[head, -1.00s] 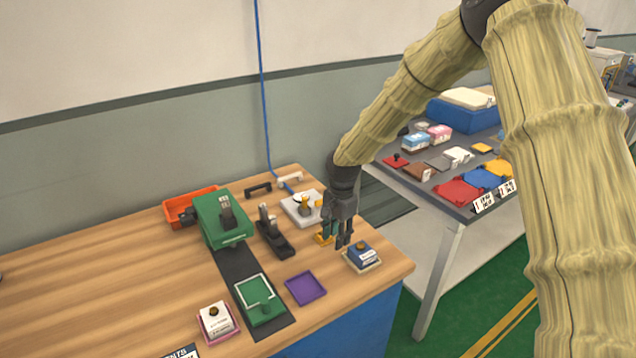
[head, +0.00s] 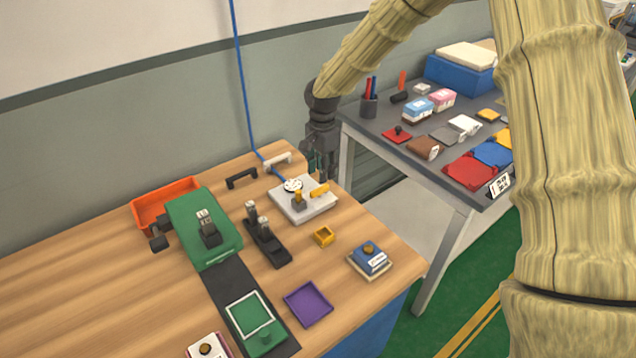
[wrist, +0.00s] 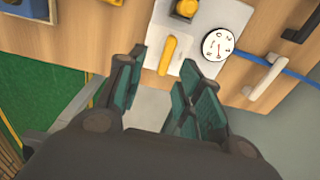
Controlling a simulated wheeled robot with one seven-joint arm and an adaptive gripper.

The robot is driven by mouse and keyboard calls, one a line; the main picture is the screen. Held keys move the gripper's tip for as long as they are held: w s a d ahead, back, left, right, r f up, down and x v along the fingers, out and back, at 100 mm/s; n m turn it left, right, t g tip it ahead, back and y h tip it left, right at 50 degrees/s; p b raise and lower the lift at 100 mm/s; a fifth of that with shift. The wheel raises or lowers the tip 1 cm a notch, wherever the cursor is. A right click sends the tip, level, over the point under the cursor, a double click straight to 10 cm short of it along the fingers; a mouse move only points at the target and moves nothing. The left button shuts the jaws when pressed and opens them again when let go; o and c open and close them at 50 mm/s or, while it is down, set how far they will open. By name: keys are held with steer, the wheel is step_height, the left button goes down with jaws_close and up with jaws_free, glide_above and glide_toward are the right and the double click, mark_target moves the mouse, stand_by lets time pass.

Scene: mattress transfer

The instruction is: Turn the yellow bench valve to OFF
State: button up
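The yellow valve handle (head: 319,190) sits on a pale grey plate (head: 303,209) at the back right of the wooden bench. A round white gauge (head: 292,185) and a yellow knob (head: 298,198) share that plate. In the wrist view the yellow valve handle (wrist: 167,55) lies between and just beyond my fingers, with the gauge (wrist: 217,45) to its right. My gripper (head: 322,174) hangs at the plate's back right edge, beside the handle. In the wrist view my gripper (wrist: 162,100) has its fingers spread and empty. I cannot read any OFF mark.
White (head: 277,162) and black (head: 241,178) handles lie behind. A second table (head: 400,162) is right.

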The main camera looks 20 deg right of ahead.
mark_target(319, 187)
steer(key=f, duration=0.2)
steer(key=w+f, duration=0.1)
steer(key=f, duration=0.1)
steer(key=w+f+p, duration=0.1)
steer(key=f, duration=0.1)
steer(key=shift+w+f, duration=0.1)
steer(key=shift+f, duration=0.6)
steer(key=shift+s+r, duration=0.1)
steer(key=shift+s, duration=0.6)
steer(key=shift+w+f, duration=0.5)
steer(key=shift+f, duration=0.1)
steer(key=shift+s+r, duration=0.2)
steer(key=shift+r, duration=0.05)
steer(key=c, duration=0.4)
jaws_close()
